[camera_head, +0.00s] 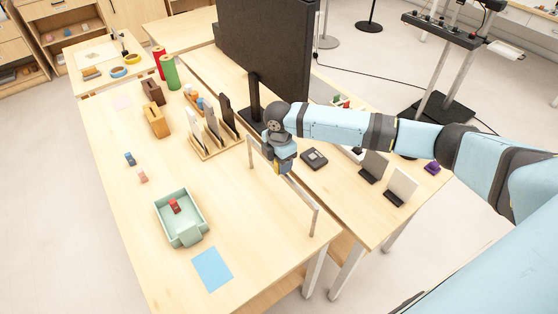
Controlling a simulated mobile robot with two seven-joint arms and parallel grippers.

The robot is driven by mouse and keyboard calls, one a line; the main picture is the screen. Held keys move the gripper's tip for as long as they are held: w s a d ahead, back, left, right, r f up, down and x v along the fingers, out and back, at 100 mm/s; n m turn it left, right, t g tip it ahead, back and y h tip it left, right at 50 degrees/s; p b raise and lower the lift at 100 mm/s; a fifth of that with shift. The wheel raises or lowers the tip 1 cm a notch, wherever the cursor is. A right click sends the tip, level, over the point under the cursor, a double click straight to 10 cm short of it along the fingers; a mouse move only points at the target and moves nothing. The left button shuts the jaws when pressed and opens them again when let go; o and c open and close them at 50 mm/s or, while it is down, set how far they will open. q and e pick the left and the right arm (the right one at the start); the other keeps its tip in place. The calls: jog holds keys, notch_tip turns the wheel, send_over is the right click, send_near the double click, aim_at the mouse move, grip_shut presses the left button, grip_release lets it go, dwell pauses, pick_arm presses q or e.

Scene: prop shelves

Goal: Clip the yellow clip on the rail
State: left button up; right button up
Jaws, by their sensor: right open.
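The rail (300,191) is a thin pale bar on two upright posts at the right edge of the near wooden table. My right gripper (284,168) is at the rail's middle, seen from above and behind. It is open. No yellow clip stands out clearly elsewhere. A blue clip-like piece (129,158) and a pink one (143,177) lie on the table's left. A red one (174,206) lies in the pale green tray (187,237). My left gripper is out of view.
A wooden rack (229,150) with upright plates stands behind the rail's far end. A large black monitor (268,45) rises behind it. A blue sheet (212,269) lies at the front. A second table to the right holds a dark box (314,158) and small stands.

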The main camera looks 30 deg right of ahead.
notch_tip(320, 180, up, 14)
jog(key=b, duration=0.1)
jog(key=shift+f, duration=0.25)
jog(key=s+a+f+m+t+y, duration=0.3)
jog(key=s+a+f+m, duration=0.15)
jog(key=a+f, duration=0.35)
jog(key=s+a+f+m+t+y, duration=0.25)
jog(key=s+a+f, duration=0.35)
jog(key=f, duration=0.4)
jog(key=s+d+f+m+t+h, duration=0.1)
jog(key=s+d+f+m+t, duration=0.1)
jog(key=s, duration=0.6)
jog(key=s+d+f+m+t+h, duration=0.1)
jog(key=s+d+f+m+t, duration=0.2)
jog(key=s+f+m, duration=0.2)
jog(key=s+m, duration=0.2)
jog(key=s, duration=0.1)
jog(key=shift+m, duration=0.3)
